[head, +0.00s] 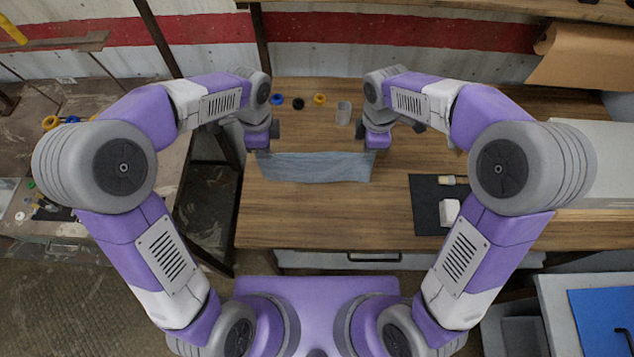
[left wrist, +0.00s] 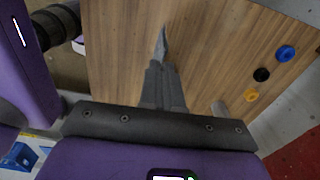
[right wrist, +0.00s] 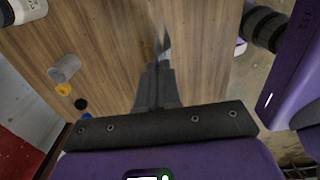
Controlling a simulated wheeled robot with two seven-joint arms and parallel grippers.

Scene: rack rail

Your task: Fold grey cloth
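The grey cloth (head: 315,167) is stretched as a wide strip between my two grippers in the head view, over the wooden table. My left gripper (head: 262,151) is shut on its left end, and my right gripper (head: 373,151) is shut on its right end. In the left wrist view the cloth (left wrist: 161,44) shows as a narrow grey sliver beyond the closed fingers (left wrist: 160,82). The right wrist view shows a similar sliver of cloth (right wrist: 162,42) beyond the closed fingers (right wrist: 157,82). I cannot tell whether its lower edge touches the table.
Behind the cloth on the wooden table (head: 310,220) are a blue ring (head: 277,99), a black ring (head: 298,103), a yellow ring (head: 320,99) and a grey cup (head: 344,112). A black mat (head: 425,209) with a white block (head: 449,211) lies at right. The table's front is clear.

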